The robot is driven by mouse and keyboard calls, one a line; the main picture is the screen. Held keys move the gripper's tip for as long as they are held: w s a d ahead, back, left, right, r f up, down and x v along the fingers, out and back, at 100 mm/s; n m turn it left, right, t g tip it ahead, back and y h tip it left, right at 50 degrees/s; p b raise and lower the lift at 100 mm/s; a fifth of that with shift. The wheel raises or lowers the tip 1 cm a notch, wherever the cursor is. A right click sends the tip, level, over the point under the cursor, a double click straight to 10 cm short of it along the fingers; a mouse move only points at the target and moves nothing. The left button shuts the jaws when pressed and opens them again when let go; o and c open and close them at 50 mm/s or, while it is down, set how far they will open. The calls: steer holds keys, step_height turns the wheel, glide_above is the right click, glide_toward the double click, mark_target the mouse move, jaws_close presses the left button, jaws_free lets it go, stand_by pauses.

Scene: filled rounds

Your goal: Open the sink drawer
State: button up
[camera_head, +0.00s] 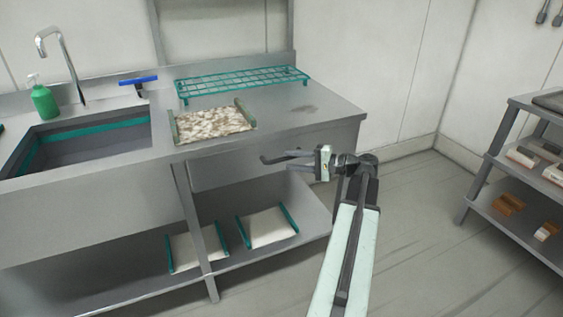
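The sink drawer (225,173) is a grey front panel under the counter, to the right of the sink basin. It looks shut, with its front under the counter edge. My gripper (275,156) is in front of the right part of this panel, just below the counter edge. Its two dark fingers point left and look apart, with nothing between them. I cannot tell whether a finger touches the drawer front. The gripper and wrist hide part of the panel's right side.
The steel counter (330,108) holds a sink basin (85,150), a faucet (62,62), a green soap bottle (44,103), a speckled tray (212,124) and a teal rack (243,82). White trays (268,227) lie on the lower shelf. A shelf unit (480,185) stands right; floor between is clear.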

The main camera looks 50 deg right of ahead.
mark_target(283, 158)
steer(key=shift+x, duration=1.95)
jaws_close()
